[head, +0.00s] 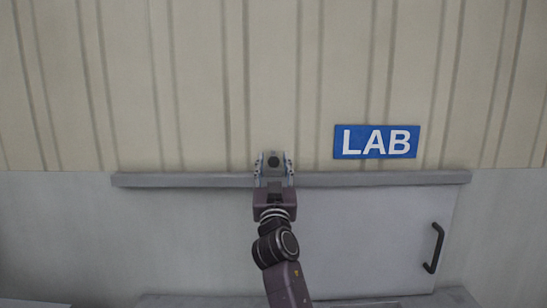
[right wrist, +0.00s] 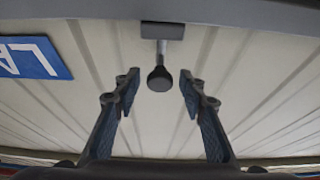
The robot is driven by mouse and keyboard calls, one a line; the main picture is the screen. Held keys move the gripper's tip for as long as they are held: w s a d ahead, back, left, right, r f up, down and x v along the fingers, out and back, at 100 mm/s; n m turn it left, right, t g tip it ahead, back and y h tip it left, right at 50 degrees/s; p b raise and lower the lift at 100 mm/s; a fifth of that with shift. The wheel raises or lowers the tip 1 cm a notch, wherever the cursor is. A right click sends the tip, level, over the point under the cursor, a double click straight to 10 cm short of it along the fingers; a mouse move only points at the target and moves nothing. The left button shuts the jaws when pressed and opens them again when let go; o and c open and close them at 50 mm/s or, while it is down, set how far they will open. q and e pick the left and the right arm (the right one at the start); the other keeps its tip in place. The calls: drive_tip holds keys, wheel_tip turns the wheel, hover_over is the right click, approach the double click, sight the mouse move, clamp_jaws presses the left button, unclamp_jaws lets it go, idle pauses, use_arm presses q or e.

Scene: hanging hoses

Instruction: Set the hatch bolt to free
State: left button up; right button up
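The hatch bolt shows in the right wrist view as a dark round knob (right wrist: 160,79) on a short light stem, coming out of a grey block (right wrist: 162,31). My right gripper (right wrist: 159,77) is open, with one finger on each side of the knob and a gap to it on both sides. In the head view my right gripper (head: 274,158) is at the rail's upper edge, with the dark knob (head: 273,161) showing between its fingers. The grey hatch panel (head: 370,240) lies below the rail, partly hidden by my arm. My left gripper is not in view.
A long grey rail (head: 390,179) runs across the wall above the panel. A black handle (head: 434,248) is on the panel's right side. A blue LAB sign (head: 376,142) is on the ribbed beige wall, right of my gripper. The wall left of my gripper is clear.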

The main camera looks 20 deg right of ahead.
drive_tip(key=shift+w+d+r, duration=0.1)
drive_tip(key=shift+w+r, duration=0.05)
drive_tip(key=shift+w, duration=0.15)
drive_tip(key=shift+c, duration=0.4)
clamp_jaws()
